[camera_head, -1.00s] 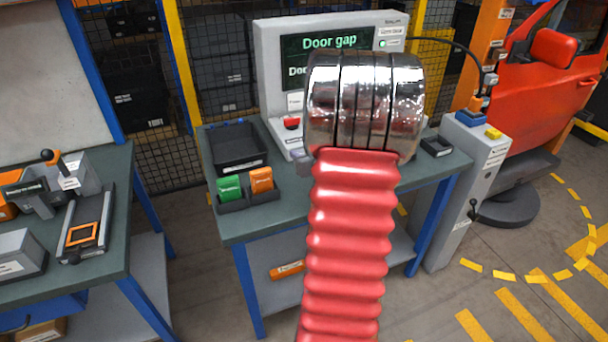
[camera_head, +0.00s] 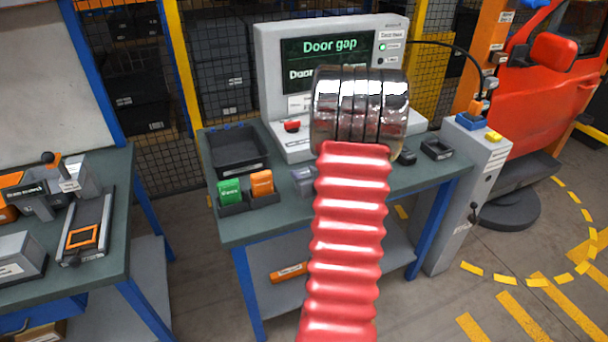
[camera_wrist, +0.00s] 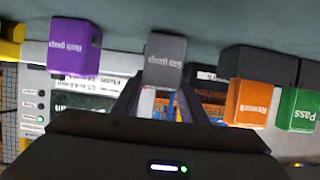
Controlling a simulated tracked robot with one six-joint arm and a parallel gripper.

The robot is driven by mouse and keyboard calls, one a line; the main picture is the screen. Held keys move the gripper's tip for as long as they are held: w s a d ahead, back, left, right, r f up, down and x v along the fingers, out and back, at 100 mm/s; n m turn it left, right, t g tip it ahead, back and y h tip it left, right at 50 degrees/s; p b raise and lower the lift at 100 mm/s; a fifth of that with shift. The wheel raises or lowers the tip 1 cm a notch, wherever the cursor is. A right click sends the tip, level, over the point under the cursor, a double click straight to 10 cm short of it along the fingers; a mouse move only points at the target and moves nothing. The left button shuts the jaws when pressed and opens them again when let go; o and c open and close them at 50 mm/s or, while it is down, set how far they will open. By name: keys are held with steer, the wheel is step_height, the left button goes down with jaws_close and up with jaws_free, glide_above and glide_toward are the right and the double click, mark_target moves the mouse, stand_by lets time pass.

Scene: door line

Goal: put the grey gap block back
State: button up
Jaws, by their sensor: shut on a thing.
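The grey gap block (camera_wrist: 165,62), lettered "Gap gauge", is between the fingertips of my gripper (camera_wrist: 158,92) in the wrist view, which shows the scene upside down. My gripper is shut on it. In the head view a grey block (camera_head: 304,181) shows just left of my red arm, low over the bench by the card holder; my arm hides the gripper there. Whether the block touches the bench I cannot tell. A purple flush gauge block (camera_wrist: 73,47) stands apart to its left in the wrist view.
A holder carries a green Pass card (camera_head: 229,190) and an orange Rework card (camera_head: 262,183). A black bin (camera_head: 238,150) stands behind it. A small black tray (camera_head: 437,149) sits at the bench's right. The Door gap screen (camera_head: 325,60) stands at the back.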

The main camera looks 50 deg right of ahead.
steer(key=shift+f, duration=0.1)
steer(key=o, duration=1.3)
steer(key=shift+s+a+r, duration=0.1)
steer(key=shift+s+r, duration=0.1)
steer(key=shift+s, duration=0.05)
steer(key=v, duration=1.1)
steer(key=shift+s, duration=0.25)
steer(key=shift+a, duration=0.1)
